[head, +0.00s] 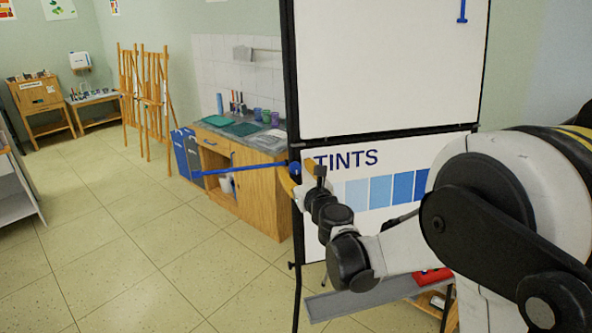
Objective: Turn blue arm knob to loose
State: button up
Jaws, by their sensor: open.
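The blue arm (240,168) sticks out leftward, nearly level, from the black left upright of the whiteboard stand. A round blue knob (295,169) sits at its inner end on the upright and is partly hidden. My gripper (303,177) is at the knob, its tips close beside it; I cannot tell whether they touch it. The gripper is open. A small yellow-orange piece (289,185) shows just below the knob; I cannot tell what it belongs to. No loose or tight marking is readable.
The whiteboard (390,60) stands above a "TINTS" panel (345,160) with blue swatches. A grey tray (345,300) is below. A wooden sink cabinet (262,195), a blue box (186,153) and easels (153,95) stand behind. The tiled floor (110,230) at left is clear.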

grip_shut()
jog(key=shift+n, duration=0.5)
jog(key=n+y, duration=0.1)
jog(key=n, duration=0.3)
jog(key=shift+g+b, duration=0.3)
jog(key=shift+g, duration=0.1)
jog(key=n+g, duration=0.1)
jog(key=n, duration=0.4)
jog(key=shift+r, duration=0.1)
jog(key=n, duration=0.3)
jog(key=n+g+p, duration=0.1)
jog(key=n, duration=0.3)
jog(key=shift+n+g, duration=0.3)
jog(key=n, duration=0.3)
jog(key=shift+r, duration=0.1)
jog(key=shift+n+g+h+p, duration=0.4)
jog(key=shift+n+h, duration=0.3)
jog(key=shift+n, duration=1.2)
